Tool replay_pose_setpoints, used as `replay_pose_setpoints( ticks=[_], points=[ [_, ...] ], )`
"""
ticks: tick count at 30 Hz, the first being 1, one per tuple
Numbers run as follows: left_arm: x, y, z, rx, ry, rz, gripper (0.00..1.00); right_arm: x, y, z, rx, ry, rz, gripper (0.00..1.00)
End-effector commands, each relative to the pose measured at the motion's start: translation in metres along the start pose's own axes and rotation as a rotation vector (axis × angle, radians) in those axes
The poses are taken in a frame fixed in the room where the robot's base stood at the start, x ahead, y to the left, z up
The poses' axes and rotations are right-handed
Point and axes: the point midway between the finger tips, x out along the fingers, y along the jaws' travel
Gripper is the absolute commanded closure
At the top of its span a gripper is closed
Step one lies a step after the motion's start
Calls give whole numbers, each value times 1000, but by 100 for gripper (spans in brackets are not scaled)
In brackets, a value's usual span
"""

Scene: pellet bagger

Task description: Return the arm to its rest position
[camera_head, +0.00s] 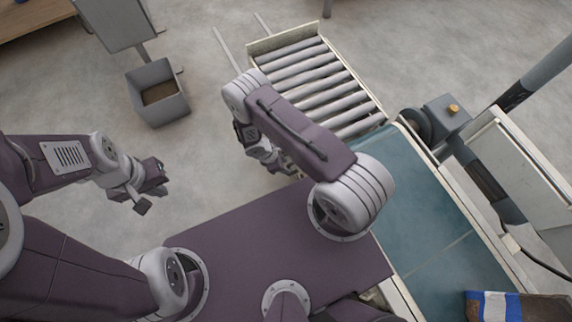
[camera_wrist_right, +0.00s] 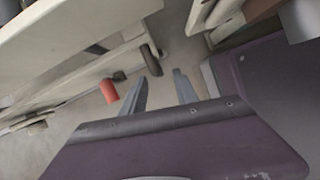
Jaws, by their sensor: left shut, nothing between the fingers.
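My left gripper (camera_head: 147,200) is at the left in the head view, held over the bare floor. Its fingers are shut with nothing between them. My right arm is bent across the middle of the head view, its forearm reaching up and left from above my purple base. My right gripper (camera_head: 285,166) is mostly hidden below that arm, near the lower left edge of the roller conveyor. In the right wrist view my right gripper (camera_wrist_right: 165,82) shows two grey fingers standing apart, with no object between them.
A roller conveyor (camera_head: 318,88) joins a teal belt (camera_head: 440,240) on the right. A blue-white-brown bag (camera_head: 505,307) lies at the lower right. A grey bin (camera_head: 157,92) stands at the upper left. A red cylinder (camera_wrist_right: 109,91) and pale frame rails (camera_wrist_right: 75,50) are near the right fingers.

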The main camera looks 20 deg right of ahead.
Motion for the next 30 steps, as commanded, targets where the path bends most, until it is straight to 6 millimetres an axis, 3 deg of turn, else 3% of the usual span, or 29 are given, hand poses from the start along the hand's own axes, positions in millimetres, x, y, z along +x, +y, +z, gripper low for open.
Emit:
replay_pose_setpoints(
  ticks=[14, 17, 20, 21, 23, 26, 30],
  points=[
    [1, 0, 0, 0, 0, 0, 100, 1, 1, 2, 7, 1, -1, 64],
    [0, 0, 0, 0, 0, 0, 100, -18, 28, 2, 46, 28, 41, 64],
    [0, 0, 0, 0, 0, 0, 100, -69, 80, 12, 128, 83, 134, 64],
    [0, 0, 0, 0, 0, 0, 100, -97, 99, 23, 185, 108, 168, 64],
    [0, 0, 0, 0, 0, 0, 100, -138, 117, 44, 286, 144, 201, 64],
    [1, 0, 0, 0, 0, 0, 100, -198, 123, 81, 477, 203, 221, 64],
    [1, 0, 0, 0, 0, 0, 100, -259, 99, 125, 743, 288, 201, 64]
  ],
)
